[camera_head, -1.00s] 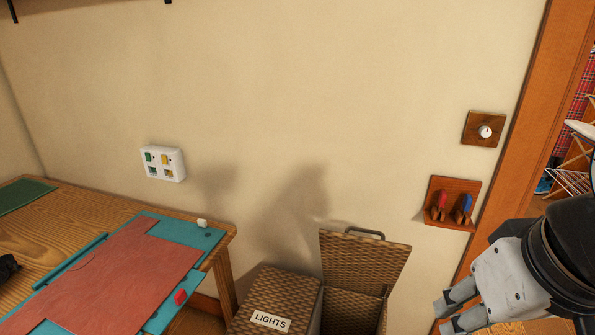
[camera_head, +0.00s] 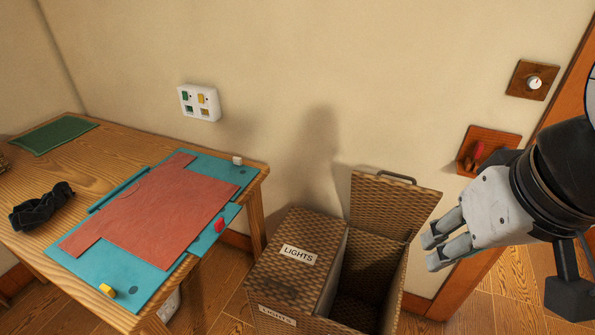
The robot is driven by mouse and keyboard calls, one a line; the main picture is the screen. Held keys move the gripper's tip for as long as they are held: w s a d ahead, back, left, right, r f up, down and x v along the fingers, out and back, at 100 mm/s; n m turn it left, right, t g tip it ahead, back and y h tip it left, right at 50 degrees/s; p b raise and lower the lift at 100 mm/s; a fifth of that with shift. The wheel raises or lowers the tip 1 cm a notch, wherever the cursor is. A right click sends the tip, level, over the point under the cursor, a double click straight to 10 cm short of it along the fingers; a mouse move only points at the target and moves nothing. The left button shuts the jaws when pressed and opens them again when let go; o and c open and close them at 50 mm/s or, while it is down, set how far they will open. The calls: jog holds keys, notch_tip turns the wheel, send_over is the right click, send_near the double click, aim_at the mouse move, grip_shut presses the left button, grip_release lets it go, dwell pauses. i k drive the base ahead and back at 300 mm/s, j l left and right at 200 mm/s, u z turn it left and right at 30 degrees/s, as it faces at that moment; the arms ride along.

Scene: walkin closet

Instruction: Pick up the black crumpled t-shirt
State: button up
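The black crumpled t-shirt (camera_head: 41,207) lies in a small dark heap on the left part of the wooden table. My gripper (camera_head: 431,250) is at the right of the view, in the air near the open half of the wicker hamper, far to the right of the t-shirt. Its grey fingers are seen from the side with a small gap between their tips. Nothing shows between them.
A teal folding board (camera_head: 118,270) with a red shirt (camera_head: 152,218) covers the table's middle. A green mat (camera_head: 54,136) lies at the back left. A wicker hamper (camera_head: 292,254) labelled LIGHTS stands right of the table (camera_head: 95,176), its right lid (camera_head: 393,207) raised.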

aim_at(26, 217)
jog(key=u, duration=1.6)
jog(key=z, duration=0.5)
jog(key=i+j+z, duration=0.2)
jog(key=j+z, duration=0.15)
jog(key=i+j+z, duration=0.15)
jog(key=j+z, duration=0.5)
jog(key=j, duration=0.15)
jog(key=i+j+z, duration=0.1)
jog(key=j, duration=0.85)
jog(key=i+j+z, duration=0.1)
jog(key=j, duration=0.9)
jog(key=i+j+z, duration=0.1)
jog(key=j, duration=0.85)
